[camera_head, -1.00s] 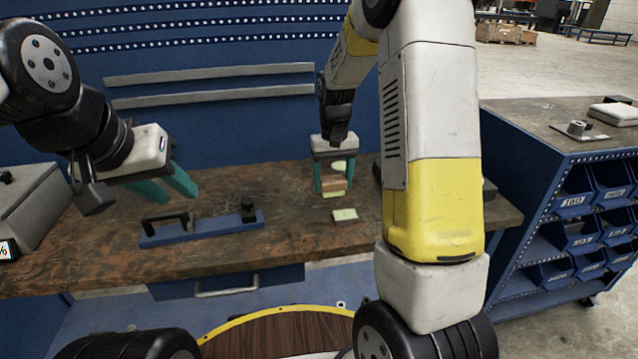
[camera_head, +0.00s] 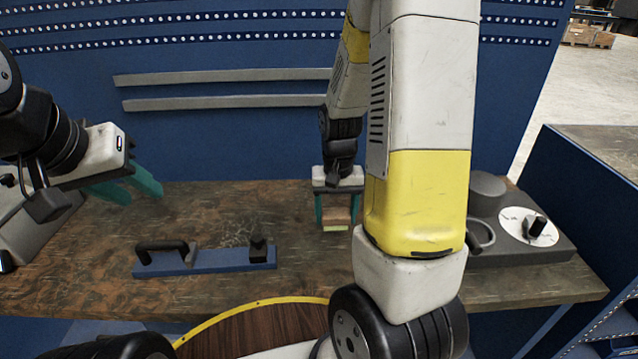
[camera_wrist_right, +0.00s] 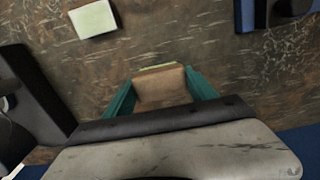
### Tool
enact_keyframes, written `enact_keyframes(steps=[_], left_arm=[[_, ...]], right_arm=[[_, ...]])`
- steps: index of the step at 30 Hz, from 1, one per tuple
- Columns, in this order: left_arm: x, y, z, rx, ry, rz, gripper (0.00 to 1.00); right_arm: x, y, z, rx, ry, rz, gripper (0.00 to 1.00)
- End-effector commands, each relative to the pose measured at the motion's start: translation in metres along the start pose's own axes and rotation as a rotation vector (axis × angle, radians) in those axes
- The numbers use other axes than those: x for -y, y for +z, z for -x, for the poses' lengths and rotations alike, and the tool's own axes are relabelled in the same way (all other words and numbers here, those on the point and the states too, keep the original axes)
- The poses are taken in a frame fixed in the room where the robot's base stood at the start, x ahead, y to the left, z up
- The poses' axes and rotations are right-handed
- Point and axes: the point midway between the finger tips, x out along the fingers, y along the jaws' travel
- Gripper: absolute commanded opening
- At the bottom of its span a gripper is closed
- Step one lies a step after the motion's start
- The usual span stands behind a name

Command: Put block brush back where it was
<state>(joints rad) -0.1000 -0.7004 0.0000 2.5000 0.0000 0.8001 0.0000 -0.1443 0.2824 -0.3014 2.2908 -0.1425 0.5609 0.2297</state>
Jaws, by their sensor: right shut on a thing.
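The block brush (camera_head: 336,214), a small brown block with a pale yellow-green underside, is between the teal fingers of my right gripper (camera_head: 336,210), which is shut on it. In the right wrist view the brush (camera_wrist_right: 160,88) sits squarely between both fingers of the gripper (camera_wrist_right: 162,95). I cannot tell whether its underside touches the bench. A pale green pad (camera_wrist_right: 93,19) lies on the bench near it in the wrist view; in the head view my arm hides it. My left gripper (camera_head: 128,187) is open and empty above the bench's left side.
A blue plate with black handle and knob (camera_head: 220,259) lies on the wooden bench (camera_head: 80,235), left of the brush. A dark device with a white dial (camera_head: 528,226) stands at the right. A grey box (camera_head: 35,225) is at the far left. A blue pegboard wall (camera_head: 220,140) rises behind.

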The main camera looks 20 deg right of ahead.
Motion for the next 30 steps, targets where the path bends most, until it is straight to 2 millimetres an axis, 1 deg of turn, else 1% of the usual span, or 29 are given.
enact_keyframes(steps=[1, 6, 9, 12, 15, 19, 21, 27, 30], left_arm=[[0.0, 0.0, 0.0, 0.0, 0.0, 0.0, 0.36], [0.0, 0.0, 0.0, 0.0, 0.0, 0.0, 0.36], [0.0, 0.0, 0.0, 0.0, 0.0, 0.0, 0.36], [0.0, 0.0, 0.0, 0.0, 0.0, 0.0, 0.36], [0.0, 0.0, 0.0, 0.0, 0.0, 0.0, 0.36], [0.0, 0.0, 0.0, 0.0, 0.0, 0.0, 0.36], [0.0, 0.0, 0.0, 0.0, 0.0, 0.0, 0.36], [0.0, 0.0, 0.0, 0.0, 0.0, 0.0, 0.36], [0.0, 0.0, 0.0, 0.0, 0.0, 0.0, 0.36]], right_arm=[[-0.003, -0.015, -0.002, 0.0, 0.002, -0.004, 0.27], [-0.012, -0.061, -0.007, 0.0, 0.002, -0.002, 0.27], [-0.017, -0.085, -0.009, 0.0, 0.001, -0.002, 0.27], [-0.02, -0.103, -0.011, 0.001, 0.001, 0.0, 0.27], [-0.021, -0.114, -0.011, 0.0, 0.0, 0.0, 0.27], [-0.023, -0.121, -0.012, 0.001, 0.0, 0.001, 0.27], [-0.024, -0.128, -0.012, 0.0, 0.0, 0.001, 0.27], [-0.024, -0.125, -0.044, 0.004, 0.001, 0.002, 0.27], [-0.024, -0.126, -0.048, 0.001, 0.0, 0.001, 0.27]])
